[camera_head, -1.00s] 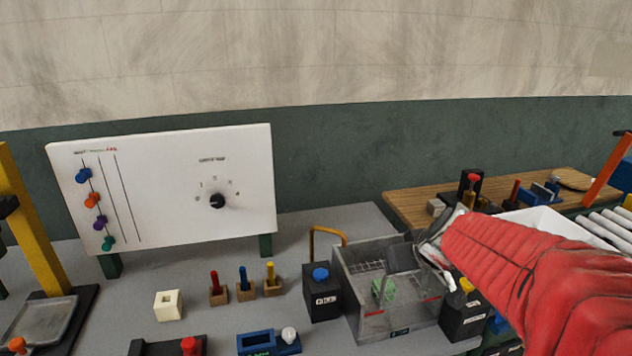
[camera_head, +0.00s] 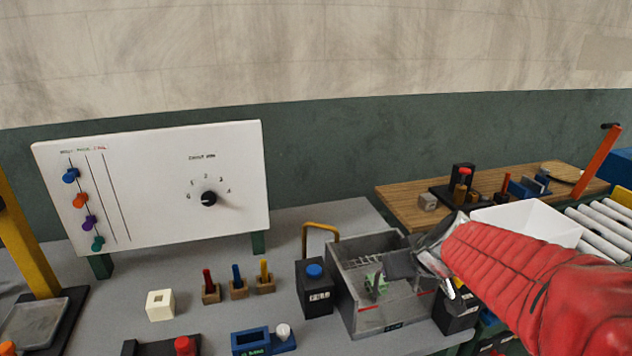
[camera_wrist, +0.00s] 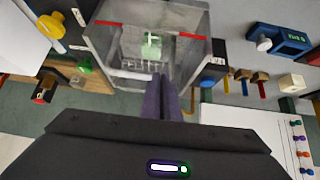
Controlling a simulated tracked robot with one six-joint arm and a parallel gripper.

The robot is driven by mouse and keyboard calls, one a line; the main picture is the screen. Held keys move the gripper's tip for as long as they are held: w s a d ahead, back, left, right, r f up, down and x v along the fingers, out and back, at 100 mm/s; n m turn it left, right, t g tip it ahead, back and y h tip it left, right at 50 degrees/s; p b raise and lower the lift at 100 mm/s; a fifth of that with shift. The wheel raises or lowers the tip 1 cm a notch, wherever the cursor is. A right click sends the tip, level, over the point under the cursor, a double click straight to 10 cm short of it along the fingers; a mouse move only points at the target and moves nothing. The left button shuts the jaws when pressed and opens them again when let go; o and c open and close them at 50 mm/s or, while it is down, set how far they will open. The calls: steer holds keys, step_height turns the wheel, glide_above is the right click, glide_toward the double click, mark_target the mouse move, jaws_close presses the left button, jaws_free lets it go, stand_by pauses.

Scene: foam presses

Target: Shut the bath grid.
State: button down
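The bath (camera_head: 352,300) is a grey, see-through-walled box on the grey bench, with red marks on its walls. A green block (camera_head: 371,283) is inside it, partly hidden by my gripper. The wire grid (camera_head: 368,248) shows at the bath's back wall; its bars also show in the wrist view (camera_wrist: 140,67) beyond the green block. My gripper (camera_head: 400,264) is over the bath's right part, pointing down into it. In the wrist view its two purple fingers (camera_wrist: 161,97) lie close together near the grid and a pale bar (camera_wrist: 128,74). Contact with either is unclear.
A black box with a blue button (camera_head: 314,271) stands left of the bath, before an orange hoop (camera_head: 320,227). Another black box (camera_head: 453,318) stands right, under my arm. A white tray (camera_head: 535,222) and rollers are farther right. Pegs stand left.

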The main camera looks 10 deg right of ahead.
steer(key=s+d+r, duration=0.1)
steer(key=s+r, duration=0.1)
steer(key=s, duration=0.7)
steer(key=shift+r, duration=0.2)
stand_by(0.6)
steer(key=shift+d, duration=0.1)
steer(key=s+a+f+m+g, duration=0.1)
steer(key=s+a+g, duration=0.1)
steer(key=s+a, duration=0.7)
steer(key=shift+a+g+h, duration=0.3)
steer(key=shift+a+h, duration=0.1)
steer(key=shift+a, duration=0.35)
